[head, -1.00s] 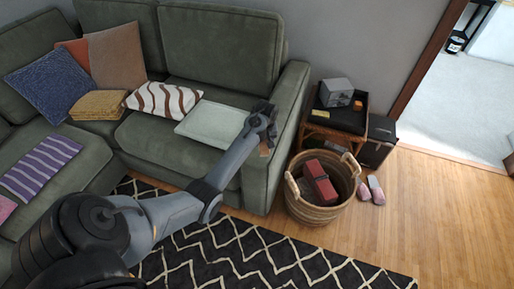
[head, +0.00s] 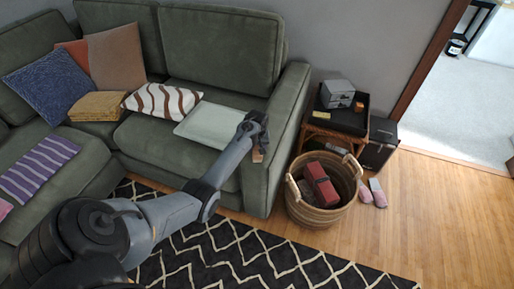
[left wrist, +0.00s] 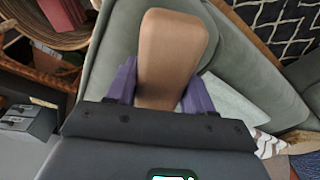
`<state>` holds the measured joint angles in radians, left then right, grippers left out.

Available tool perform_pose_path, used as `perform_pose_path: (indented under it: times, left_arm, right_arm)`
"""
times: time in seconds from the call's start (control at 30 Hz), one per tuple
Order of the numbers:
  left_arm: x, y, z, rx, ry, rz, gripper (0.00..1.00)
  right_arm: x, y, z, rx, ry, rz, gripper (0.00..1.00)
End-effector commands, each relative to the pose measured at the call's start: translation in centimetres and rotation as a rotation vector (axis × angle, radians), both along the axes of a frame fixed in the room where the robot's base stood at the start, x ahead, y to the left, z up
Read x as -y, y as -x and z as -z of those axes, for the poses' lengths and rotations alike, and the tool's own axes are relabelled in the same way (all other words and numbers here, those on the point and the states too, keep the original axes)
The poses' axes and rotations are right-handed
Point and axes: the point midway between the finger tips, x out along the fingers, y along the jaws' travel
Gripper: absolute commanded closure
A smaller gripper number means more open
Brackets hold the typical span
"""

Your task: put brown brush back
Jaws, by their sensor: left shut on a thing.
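My left gripper (head: 259,142) is over the right armrest of the green sofa in the head view. It is shut on the brown brush (left wrist: 172,50), whose broad, rounded tan-brown end fills the upper middle of the left wrist view. The purple finger pads press on both sides of it. A small brown bit of the brush (head: 257,156) shows below the gripper in the head view. The rest of the brush is hidden by the gripper. My right gripper is not in view.
A woven basket (head: 318,217) holding a red item (head: 321,186) stands on the wood floor right of the sofa armrest (head: 285,120). Behind it, a side table carries a black tray and a grey box (head: 337,93). Pink slippers (head: 378,193) lie beside the basket. Floor to the right is clear.

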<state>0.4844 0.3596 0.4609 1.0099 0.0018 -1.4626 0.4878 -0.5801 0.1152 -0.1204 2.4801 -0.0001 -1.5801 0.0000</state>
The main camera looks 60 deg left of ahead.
Motion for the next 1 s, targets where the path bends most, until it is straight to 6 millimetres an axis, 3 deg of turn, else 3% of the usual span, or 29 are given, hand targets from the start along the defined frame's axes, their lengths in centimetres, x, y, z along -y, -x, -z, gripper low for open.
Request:
perform_pose_path:
  times: [0.2, 0.23, 0.4, 0.77, 1.0]
  left_arm:
    - [0.0, 0.0, 0.2, 0.0, 0.0, -0.001, 0.81]
    - [0.0, 0.0, 0.3, 0.0, 0.0, 0.0, 0.46]
    - [0.0, 0.0, 0.3, 0.0, 0.0, 0.0, 0.22]
    - [0.0, 0.0, -0.1, 0.0, 0.0, 0.0, 0.22]
    - [0.3, 0.2, -3.2, 0.001, -0.002, -0.001, 0.22]
  right_arm:
    - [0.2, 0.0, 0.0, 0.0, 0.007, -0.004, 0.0]
    - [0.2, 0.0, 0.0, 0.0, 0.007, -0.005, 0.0]
    - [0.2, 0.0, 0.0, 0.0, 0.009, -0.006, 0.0]
    - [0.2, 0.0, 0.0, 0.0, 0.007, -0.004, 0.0]
    - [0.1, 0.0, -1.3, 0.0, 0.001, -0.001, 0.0]
